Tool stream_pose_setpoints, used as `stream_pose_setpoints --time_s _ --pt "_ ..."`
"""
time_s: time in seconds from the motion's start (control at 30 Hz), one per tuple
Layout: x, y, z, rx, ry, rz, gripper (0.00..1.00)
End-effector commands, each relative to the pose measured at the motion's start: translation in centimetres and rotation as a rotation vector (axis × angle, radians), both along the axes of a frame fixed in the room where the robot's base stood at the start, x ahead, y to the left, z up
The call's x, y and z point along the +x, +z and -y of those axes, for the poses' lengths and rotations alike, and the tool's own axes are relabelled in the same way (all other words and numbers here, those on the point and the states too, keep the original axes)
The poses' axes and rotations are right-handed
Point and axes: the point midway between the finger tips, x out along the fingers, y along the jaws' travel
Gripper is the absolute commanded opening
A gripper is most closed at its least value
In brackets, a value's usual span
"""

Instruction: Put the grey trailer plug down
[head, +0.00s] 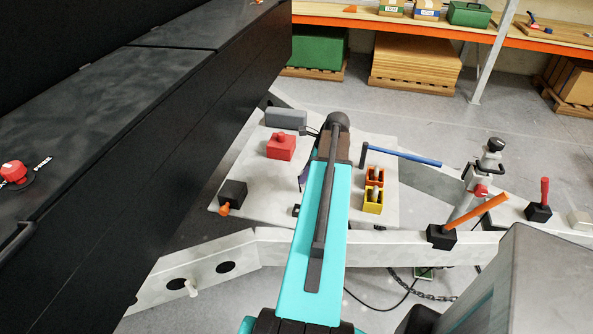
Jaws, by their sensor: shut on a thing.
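My teal and dark arm reaches forward over the pale metal plate (335,213) of the chassis. My gripper does not show; my own arm hides that part of the view. I cannot make out the grey trailer plug for sure. A grey block (286,119) with a short dark piece at its right lies at the plate's far left corner, and I cannot tell what it is. A small purple piece (302,178) peeks out at the left edge of my arm.
A red block (281,146) and a black block with an orange knob (232,193) are left of my arm. Orange and yellow holders (373,191) and a blue-handled lever (405,156) are right. An orange lever (482,215) and jockey-wheel post (478,185) stand further right. The dark caravan body (150,130) walls the left.

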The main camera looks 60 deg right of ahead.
Motion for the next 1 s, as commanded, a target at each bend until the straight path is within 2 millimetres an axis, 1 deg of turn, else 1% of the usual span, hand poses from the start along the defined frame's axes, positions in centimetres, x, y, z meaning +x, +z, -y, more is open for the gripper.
stream_pose_setpoints --time_s 0.03,0.2,0.4,0.57,0.87,1.0 --pt "0.8 0.1 0.6 0.001 0.001 0.000 0.00" --pt "3.0 -0.1 1.6 0.000 0.002 0.000 0.00" --pt "4.8 -0.4 2.5 0.000 0.000 0.000 0.00" --pt "5.3 -0.5 2.6 0.000 0.000 0.000 0.00" --pt "5.2 -0.6 2.6 -0.001 -0.001 0.000 0.00" --pt "5.2 -1.0 2.6 0.000 -0.001 0.000 0.00"
